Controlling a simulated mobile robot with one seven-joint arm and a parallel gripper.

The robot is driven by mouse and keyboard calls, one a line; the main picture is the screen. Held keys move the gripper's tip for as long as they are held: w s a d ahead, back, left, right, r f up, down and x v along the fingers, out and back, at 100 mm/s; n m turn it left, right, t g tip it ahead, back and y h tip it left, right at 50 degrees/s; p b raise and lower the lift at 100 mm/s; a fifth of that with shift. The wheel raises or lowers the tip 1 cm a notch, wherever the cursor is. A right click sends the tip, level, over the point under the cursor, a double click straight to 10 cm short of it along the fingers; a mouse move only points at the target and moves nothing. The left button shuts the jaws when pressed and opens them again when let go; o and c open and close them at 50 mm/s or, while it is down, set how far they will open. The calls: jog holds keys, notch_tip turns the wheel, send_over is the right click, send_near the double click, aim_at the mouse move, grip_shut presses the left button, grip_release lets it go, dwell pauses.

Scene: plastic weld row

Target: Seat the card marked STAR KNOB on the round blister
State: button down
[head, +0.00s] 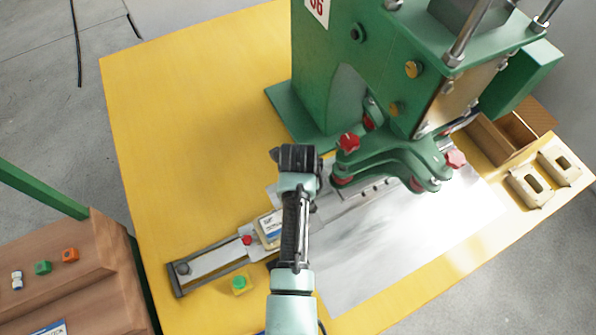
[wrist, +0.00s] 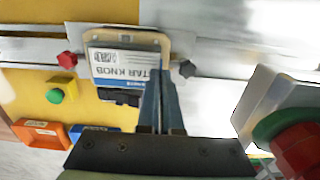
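A white card with a blue stripe, its visible letters reading "TAR KNOB" (wrist: 122,66), lies flat at a cream tan-rimmed nest (wrist: 128,37) on the slide rail. In the head view the card (head: 269,222) sits just left of my arm. My gripper (wrist: 162,72) has two narrow blue-grey fingers close together over the card's right side, covering part of it. I cannot tell whether they touch or grip the card. In the head view my arm hides the fingertips. No round blister can be made out; the card and fingers cover part of the nest.
The green press (head: 330,90) with red star knobs (head: 348,143) stands right of my arm. A red knob (head: 247,240) is beside the nest. A yellow block with a green button (head: 240,284) is in front. Cream nests (head: 543,180) lie far right. The yellow table's back left is clear.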

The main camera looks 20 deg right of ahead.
jog(key=shift+f+b, duration=0.3)
jog(key=shift+f, duration=0.35)
jog(key=c, duration=1)
grip_release()
jog(key=shift+c, duration=0.2)
jog(key=c, duration=0.4)
jog(key=shift+r, duration=0.1)
jog(key=shift+r+p, duration=3.4)
jog(key=shift+p, duration=0.25)
